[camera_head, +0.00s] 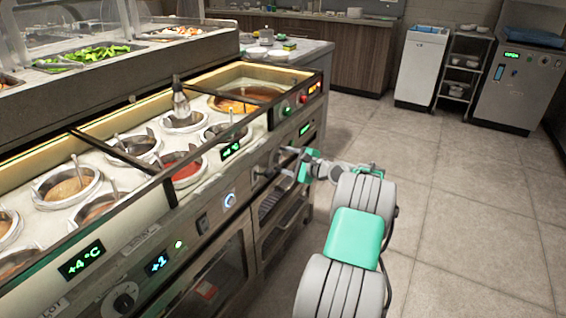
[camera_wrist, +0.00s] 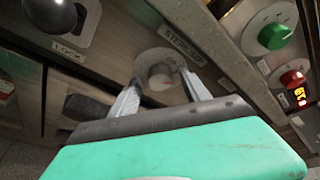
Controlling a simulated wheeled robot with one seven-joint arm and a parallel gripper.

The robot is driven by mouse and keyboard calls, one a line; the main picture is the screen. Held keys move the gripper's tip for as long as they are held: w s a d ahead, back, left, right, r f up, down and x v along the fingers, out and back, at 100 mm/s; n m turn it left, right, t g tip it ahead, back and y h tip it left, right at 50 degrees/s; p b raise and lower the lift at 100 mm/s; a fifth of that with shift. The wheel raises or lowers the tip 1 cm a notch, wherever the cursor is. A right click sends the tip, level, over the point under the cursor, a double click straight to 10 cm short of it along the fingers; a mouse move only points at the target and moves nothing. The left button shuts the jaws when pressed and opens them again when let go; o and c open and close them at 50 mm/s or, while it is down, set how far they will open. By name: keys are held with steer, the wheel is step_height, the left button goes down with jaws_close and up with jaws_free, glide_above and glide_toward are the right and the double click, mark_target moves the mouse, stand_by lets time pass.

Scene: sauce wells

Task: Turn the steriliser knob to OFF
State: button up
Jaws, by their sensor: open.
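The steriliser knob (camera_wrist: 160,72) is a pale grey round knob on a round plate in the wrist view. A label (camera_wrist: 183,44) beside it is partly readable as a steriliser label. My gripper (camera_wrist: 160,82) is open, with one finger on each side of the knob. I cannot tell whether the fingers touch it. The knob's pointer direction and any OFF mark are not clear. In the head view my gripper (camera_head: 274,163) is at the counter's front panel, and the knob cannot be made out clearly there.
A green knob (camera_wrist: 275,36) and a red knob (camera_wrist: 293,77) sit to the right. A dark ball-ended lever (camera_wrist: 52,14) by a LOCK label (camera_wrist: 70,49) is upper left. Sauce wells (camera_head: 68,184) line the counter top. The tiled floor (camera_head: 460,200) at right is clear.

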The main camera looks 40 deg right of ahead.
steer(key=shift+w, duration=0.1)
steer(key=shift+c, duration=0.2)
jaws_close()
stand_by(0.4)
